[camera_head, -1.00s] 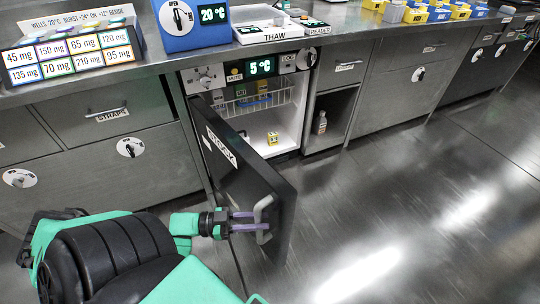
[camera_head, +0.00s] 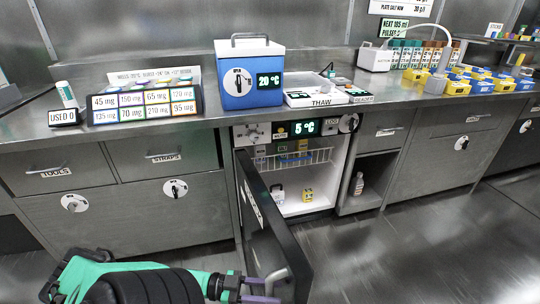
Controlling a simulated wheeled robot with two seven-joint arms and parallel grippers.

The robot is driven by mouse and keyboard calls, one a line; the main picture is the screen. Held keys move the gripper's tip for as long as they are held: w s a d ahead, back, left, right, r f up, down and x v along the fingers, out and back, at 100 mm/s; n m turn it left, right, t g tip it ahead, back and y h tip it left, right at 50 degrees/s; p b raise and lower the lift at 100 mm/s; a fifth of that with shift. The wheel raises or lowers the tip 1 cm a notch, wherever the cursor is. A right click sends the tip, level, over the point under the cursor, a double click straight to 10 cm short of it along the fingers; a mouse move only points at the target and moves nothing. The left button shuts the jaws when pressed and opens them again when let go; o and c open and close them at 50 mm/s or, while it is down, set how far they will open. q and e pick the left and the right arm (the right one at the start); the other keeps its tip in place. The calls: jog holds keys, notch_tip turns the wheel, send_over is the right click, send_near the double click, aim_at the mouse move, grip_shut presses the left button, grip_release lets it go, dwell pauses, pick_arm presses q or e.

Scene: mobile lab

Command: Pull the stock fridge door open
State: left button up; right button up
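The stock fridge (camera_head: 325,150) is built into the bench front, below the blue box. Its dark door (camera_head: 283,236) stands wide open, hinged at the left and swung out towards me. The shelf and the white inside show. The label on the door's outer face is seen at a slant. My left gripper (camera_head: 264,290), with purple fingers, is at the grey door handle (camera_head: 276,274) near the free edge, one finger on each side of the bar. The frame's lower edge cuts off part of this grip. My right gripper is out of view.
A wire basket (camera_head: 300,158) and a small yellow item (camera_head: 308,195) are inside the fridge. An open cubby with a bottle (camera_head: 358,184) is to its right. Drawers (camera_head: 160,160) are at the left. The floor (camera_head: 420,260) at the right is clear.

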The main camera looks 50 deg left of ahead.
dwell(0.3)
pick_arm(q)
jog(key=v, duration=1.4)
jog(key=shift+s+a+b, duration=0.2)
jog(key=shift+b, duration=0.1)
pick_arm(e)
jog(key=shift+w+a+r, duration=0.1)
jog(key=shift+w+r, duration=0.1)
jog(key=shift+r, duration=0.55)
